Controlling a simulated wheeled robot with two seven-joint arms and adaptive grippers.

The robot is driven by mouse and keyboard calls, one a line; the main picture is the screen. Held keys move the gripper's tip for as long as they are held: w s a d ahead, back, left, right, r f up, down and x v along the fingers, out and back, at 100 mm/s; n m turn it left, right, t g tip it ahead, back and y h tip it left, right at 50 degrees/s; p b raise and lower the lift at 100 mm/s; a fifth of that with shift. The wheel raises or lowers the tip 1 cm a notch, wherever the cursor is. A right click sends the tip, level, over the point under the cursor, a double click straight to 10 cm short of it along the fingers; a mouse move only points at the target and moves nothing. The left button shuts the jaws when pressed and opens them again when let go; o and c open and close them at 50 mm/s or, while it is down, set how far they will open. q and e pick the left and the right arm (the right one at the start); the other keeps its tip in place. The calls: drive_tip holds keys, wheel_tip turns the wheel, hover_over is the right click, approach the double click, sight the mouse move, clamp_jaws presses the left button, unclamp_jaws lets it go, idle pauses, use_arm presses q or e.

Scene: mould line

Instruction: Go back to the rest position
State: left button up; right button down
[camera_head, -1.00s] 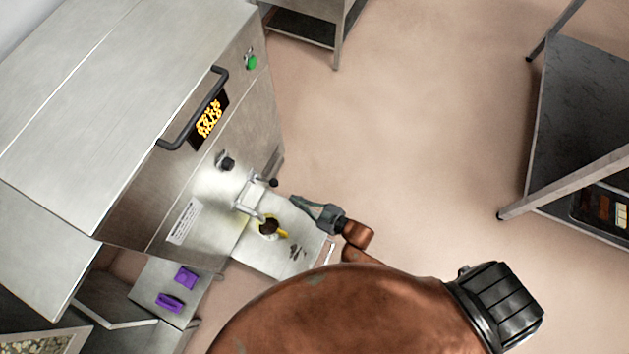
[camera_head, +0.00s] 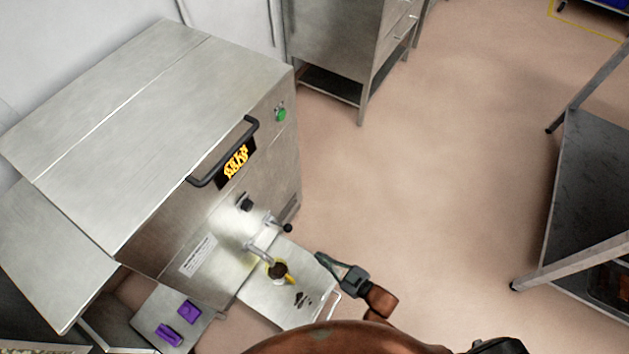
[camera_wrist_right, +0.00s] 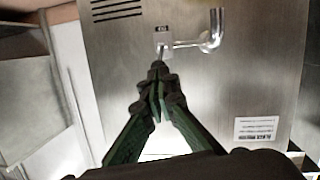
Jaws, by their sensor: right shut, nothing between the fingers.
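My right gripper (camera_head: 324,260) is shut and empty in the head view, just right of the small metal shelf (camera_head: 262,302) on the front of the steel machine (camera_head: 275,170). It also shows in the right wrist view (camera_wrist_right: 158,68), fingertips together, with a metal spout (camera_wrist_right: 212,30) and the machine's steel front behind it. A dark round cup with a yellow handle (camera_head: 278,270) is on the shelf below the spout, apart from the gripper. My left gripper is not in view.
Dark crumbs (camera_head: 302,298) lie on the shelf. Two purple items (camera_head: 188,311) are on a lower ledge at left. A steel cabinet (camera_head: 335,40) stands at the back and a dark table (camera_head: 590,200) at right. The floor (camera_head: 440,170) between them is open.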

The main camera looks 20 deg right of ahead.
drive_tip(key=s+d+f+m+g+h, duration=0.5)
drive_tip(key=s+d+f+g+h, duration=0.15)
drive_tip(key=s+d+f, duration=0.55)
use_arm(q)
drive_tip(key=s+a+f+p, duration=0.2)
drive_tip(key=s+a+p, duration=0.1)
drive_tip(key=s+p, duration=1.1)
drive_tip(key=p, duration=0.5)
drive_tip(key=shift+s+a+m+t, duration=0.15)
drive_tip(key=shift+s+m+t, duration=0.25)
use_arm(e)
drive_tip(key=s+d+f+g, duration=0.1)
drive_tip(key=s+d+g, duration=0.1)
drive_tip(key=s, duration=1)
drive_tip(key=s+d+f+m+g+h, duration=0.1)
drive_tip(key=s+d+f+g, duration=0.1)
drive_tip(key=s, duration=1.1)
drive_tip(key=s+d+f+m+g+h, duration=0.1)
drive_tip(key=s+d, duration=0.3)
drive_tip(key=s, duration=0.9)
drive_tip(key=shift+d+f+g, duration=0.2)
drive_tip(key=shift+f+g, duration=0.35)
drive_tip(key=shift+f, duration=0.15)
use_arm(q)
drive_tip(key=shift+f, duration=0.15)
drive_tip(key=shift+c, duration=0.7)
